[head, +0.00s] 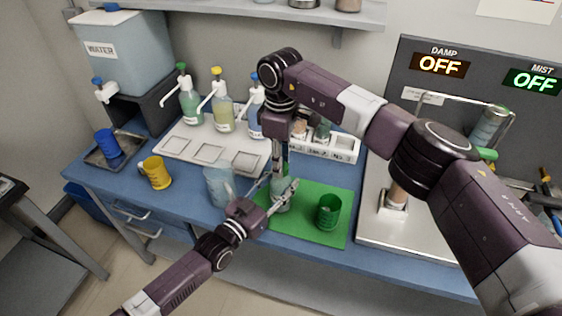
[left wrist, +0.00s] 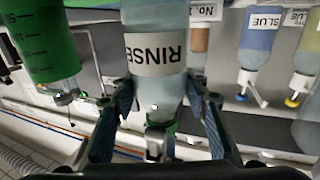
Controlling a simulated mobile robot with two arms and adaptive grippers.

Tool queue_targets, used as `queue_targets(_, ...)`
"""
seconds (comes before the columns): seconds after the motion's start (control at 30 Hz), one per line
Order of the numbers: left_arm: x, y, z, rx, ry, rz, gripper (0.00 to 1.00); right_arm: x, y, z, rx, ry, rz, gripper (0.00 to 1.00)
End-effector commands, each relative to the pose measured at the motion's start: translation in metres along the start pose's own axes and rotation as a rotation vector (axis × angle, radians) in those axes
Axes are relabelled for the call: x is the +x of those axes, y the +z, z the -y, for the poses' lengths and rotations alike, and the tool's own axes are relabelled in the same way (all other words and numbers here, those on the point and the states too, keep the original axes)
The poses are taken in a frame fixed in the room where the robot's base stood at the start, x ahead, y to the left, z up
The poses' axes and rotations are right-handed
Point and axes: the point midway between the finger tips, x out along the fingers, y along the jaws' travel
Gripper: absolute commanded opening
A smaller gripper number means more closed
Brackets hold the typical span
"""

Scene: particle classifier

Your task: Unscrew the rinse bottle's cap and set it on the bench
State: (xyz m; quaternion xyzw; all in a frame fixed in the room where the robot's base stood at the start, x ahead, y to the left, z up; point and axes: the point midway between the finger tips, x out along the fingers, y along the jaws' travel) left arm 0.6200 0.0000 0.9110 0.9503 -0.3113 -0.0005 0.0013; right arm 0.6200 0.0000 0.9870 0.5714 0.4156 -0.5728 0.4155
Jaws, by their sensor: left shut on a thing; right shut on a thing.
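The rinse bottle (head: 281,203) stands on the green mat (head: 312,193). In the left wrist view its RINSE label (left wrist: 157,55) shows upside down. My left gripper (head: 281,192) is shut around the bottle from the front, with one finger on each side of it. My right gripper (head: 279,172) comes down from above and is shut at the bottle's top. The cap is hidden between the right fingers in the head view, and I cannot tell how far it is turned.
A green cup (head: 329,212) stands right of the bottle, and a clear bluish beaker (head: 219,185) stands to its left. A white tray (head: 176,150), pump bottles and a yellow mug (head: 156,172) are further left. A metal plate (head: 375,225) lies at the right. Bare blue bench shows at the front left.

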Motion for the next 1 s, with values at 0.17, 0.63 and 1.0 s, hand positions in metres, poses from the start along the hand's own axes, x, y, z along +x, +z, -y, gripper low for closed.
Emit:
queue_targets(0.17,-0.0002,0.0005,0.0001,0.0,0.0,0.001,0.0,-0.0004,-0.0001,-0.0004,0.0,0.001,-0.001,0.0)
queue_targets(0.63,-0.0003,0.0006,0.0,0.001,0.0,0.001,0.0,-0.0011,0.0002,-0.0012,-0.283,0.003,0.0,0.0)
queue_targets(1.0,-0.0003,0.0006,-0.0001,0.001,0.0,0.001,0.0,-0.0016,0.0002,-0.0015,-0.913,0.003,0.002,0.0)
